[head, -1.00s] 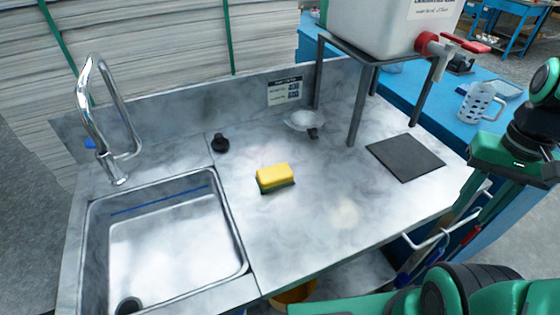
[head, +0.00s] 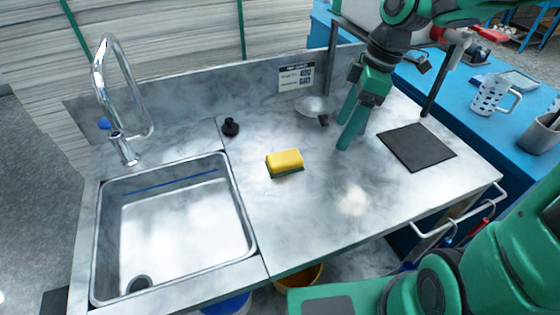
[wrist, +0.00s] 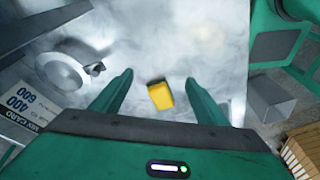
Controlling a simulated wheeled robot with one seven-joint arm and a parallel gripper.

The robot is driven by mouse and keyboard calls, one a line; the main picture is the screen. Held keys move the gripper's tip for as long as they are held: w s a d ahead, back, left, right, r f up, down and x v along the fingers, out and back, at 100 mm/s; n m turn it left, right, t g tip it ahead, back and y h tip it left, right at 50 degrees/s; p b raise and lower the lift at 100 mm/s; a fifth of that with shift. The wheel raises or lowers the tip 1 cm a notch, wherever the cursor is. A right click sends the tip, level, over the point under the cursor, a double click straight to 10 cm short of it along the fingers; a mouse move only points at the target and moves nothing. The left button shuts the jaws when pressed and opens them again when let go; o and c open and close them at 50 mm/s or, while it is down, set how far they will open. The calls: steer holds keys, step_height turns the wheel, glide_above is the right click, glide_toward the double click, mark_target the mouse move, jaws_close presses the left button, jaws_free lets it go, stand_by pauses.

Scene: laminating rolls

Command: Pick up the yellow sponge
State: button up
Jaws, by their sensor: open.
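The yellow sponge (head: 284,161) lies on the marbled counter, right of the sink, with a dark green underside. It also shows in the wrist view (wrist: 161,96), beyond and between my fingertips. My gripper (head: 346,130) is open and empty, pointing down above the counter to the right of the sponge. In the wrist view my gripper (wrist: 158,80) shows two green fingers spread apart, not touching the sponge.
A steel sink (head: 175,230) with a tall tap (head: 122,100) is at left. A black stopper (head: 230,127) and a small bowl (head: 310,106) stand behind the sponge. A dark mat (head: 416,146) lies at right. The counter in front of the sponge is clear.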

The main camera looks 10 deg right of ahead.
mark_target(287, 157)
steer(key=a+f+n, duration=0.1)
steer(key=a+n, duration=0.1)
steer(key=a, duration=0.1)
steer(key=a+f+n+y, duration=0.1)
steer(key=a+n, duration=0.1)
steer(key=a, duration=0.1)
steer(key=a+f+n+g, duration=0.1)
steer(key=a, duration=0.3)
steer(key=shift+w+a+f+n, duration=0.1)
steer(key=shift+w+f+n, duration=0.25)
steer(key=shift+w+n, duration=0.05)
steer(key=shift+w+x, duration=0.15)
steer(key=shift+x, duration=1.45)
steer(key=shift+w+x, duration=0.2)
steer(key=shift+x, duration=1.45)
steer(key=shift+a, duration=0.15)
steer(key=shift+r, duration=0.1)
steer(key=shift+c, duration=0.3)
steer(key=c, duration=1.1)
